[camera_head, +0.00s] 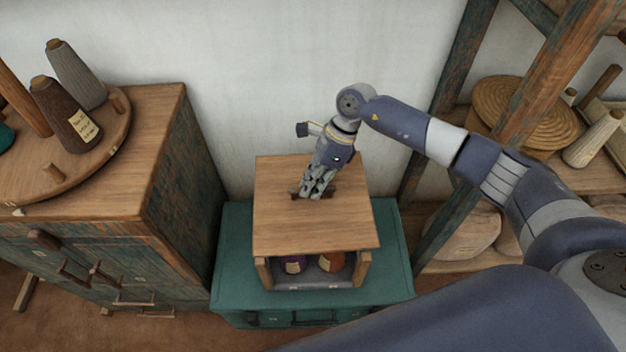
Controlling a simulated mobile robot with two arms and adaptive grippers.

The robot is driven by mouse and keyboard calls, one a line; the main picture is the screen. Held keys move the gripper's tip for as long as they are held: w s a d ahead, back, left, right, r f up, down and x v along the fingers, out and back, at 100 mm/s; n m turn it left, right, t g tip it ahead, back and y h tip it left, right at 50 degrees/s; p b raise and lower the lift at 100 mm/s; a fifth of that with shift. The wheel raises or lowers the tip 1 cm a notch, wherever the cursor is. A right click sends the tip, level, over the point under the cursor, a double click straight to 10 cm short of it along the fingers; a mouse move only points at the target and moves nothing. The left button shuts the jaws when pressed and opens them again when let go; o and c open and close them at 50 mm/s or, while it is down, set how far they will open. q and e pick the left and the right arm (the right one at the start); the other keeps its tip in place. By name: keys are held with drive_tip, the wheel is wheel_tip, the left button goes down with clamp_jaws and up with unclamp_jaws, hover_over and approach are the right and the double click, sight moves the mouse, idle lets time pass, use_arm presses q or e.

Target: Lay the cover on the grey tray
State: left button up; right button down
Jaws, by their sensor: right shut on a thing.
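The cover (285,228) is a flat square wooden board, lying roughly level above the grey tray (314,277). My right gripper (312,193) points down at the middle of the cover and is shut on its grip, which the fingers mostly hide. The tray stands on a green chest, and only its front part shows below the cover's front edge. Inside are a purple spool (293,265) and an orange-brown spool (331,262). I cannot tell whether the cover touches the tray's wooden end pieces. My left gripper is not in view.
The green chest (387,250) has bare top around the tray. A wooden cabinet (150,120) with yarn cones on a round board stands at the left. At the right, a slanted wooden post (535,95) stands before shelves with a coiled basket (520,108). A wall is behind.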

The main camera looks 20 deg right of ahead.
drive_tip(key=shift+w, duration=0.2)
drive_tip(key=shift+f+m, duration=0.2)
drive_tip(key=shift+m, duration=0.1)
drive_tip(key=shift+f+b, duration=0.2)
drive_tip(key=shift+b, duration=0.1)
drive_tip(key=shift+f+b, duration=0.3)
drive_tip(key=shift+f, duration=0.25)
wheel_tip(320, 180, down, 2)
drive_tip(key=shift+b, duration=0.5)
drive_tip(key=shift+f+b, duration=0.3)
drive_tip(key=shift+f, duration=0.1)
drive_tip(key=shift+f+b, duration=0.85)
drive_tip(key=shift+f, duration=0.05)
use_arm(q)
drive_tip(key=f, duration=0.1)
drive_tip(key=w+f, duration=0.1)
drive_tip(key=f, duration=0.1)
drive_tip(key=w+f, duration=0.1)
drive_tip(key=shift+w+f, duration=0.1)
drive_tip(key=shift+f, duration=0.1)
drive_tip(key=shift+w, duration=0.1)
